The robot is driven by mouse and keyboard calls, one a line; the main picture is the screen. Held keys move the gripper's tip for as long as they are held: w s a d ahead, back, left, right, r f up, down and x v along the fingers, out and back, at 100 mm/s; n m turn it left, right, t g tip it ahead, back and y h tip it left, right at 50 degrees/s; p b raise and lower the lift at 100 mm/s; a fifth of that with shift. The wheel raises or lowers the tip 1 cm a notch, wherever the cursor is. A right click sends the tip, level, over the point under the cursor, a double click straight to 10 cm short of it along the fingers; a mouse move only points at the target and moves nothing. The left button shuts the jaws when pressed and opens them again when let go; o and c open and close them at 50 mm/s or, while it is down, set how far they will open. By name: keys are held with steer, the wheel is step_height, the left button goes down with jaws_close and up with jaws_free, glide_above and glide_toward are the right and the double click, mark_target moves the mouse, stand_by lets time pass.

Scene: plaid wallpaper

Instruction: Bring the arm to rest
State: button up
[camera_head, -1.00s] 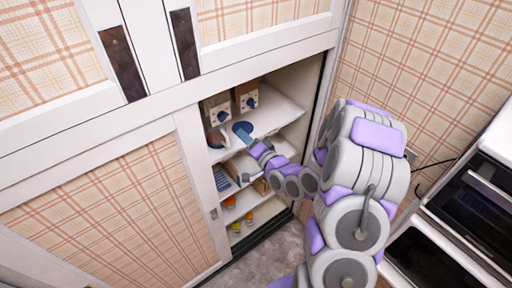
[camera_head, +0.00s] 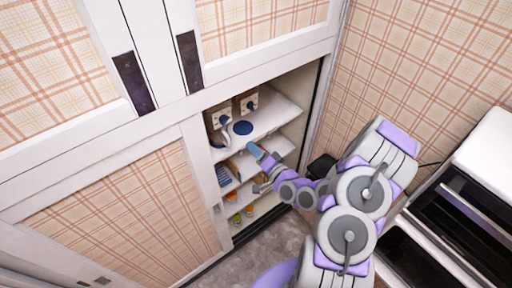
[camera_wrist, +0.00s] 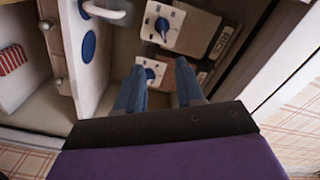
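My arm reaches from the right toward the open cupboard in the head view. My gripper (camera_head: 258,153) is at the front of the upper shelf (camera_head: 280,113), close to the shelf edge. In the wrist view my gripper (camera_wrist: 158,82) has its two blue fingers spread apart, with nothing held between them. A round blue disc (camera_head: 243,128) lies on the upper shelf, apart from the fingers; it also shows in the wrist view (camera_wrist: 89,46).
Two dispenser boxes (camera_head: 221,118) (camera_head: 248,103) with blue knobs stand on the upper shelf; one reads RICE. Lower shelves hold small items. A sliding door (camera_head: 130,210) bounds the opening. A white oven (camera_head: 470,200) stands at right.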

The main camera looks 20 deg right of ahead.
steer(key=shift+s, duration=0.1)
stand_by(0.5)
step_height(320, 180, down, 7)
steer(key=a+n+g+b, duration=0.2)
steer(key=n+g+b, duration=0.3)
steer(key=n+g, duration=0.1)
steer(key=s+d+f+n+g+h+b, duration=0.2)
steer(key=s+g+h+b, duration=0.25)
steer(key=s, duration=0.25)
steer(key=s+a+r+g+b, duration=0.2)
steer(key=s+b, duration=0.1)
steer(key=s, duration=0.7)
steer(key=s+a+r+g+b, duration=0.2)
steer(key=s+g+b, duration=0.1)
steer(key=s, duration=0.7)
steer(key=s+a+r+n+g+h+b, duration=0.1)
steer(key=s+r+g+b, duration=0.2)
steer(key=s, duration=0.7)
steer(key=shift+a+b, duration=0.4)
steer(key=shift+b, duration=0.55)
steer(key=shift+f+g, duration=0.1)
steer(key=shift+g, duration=0.15)
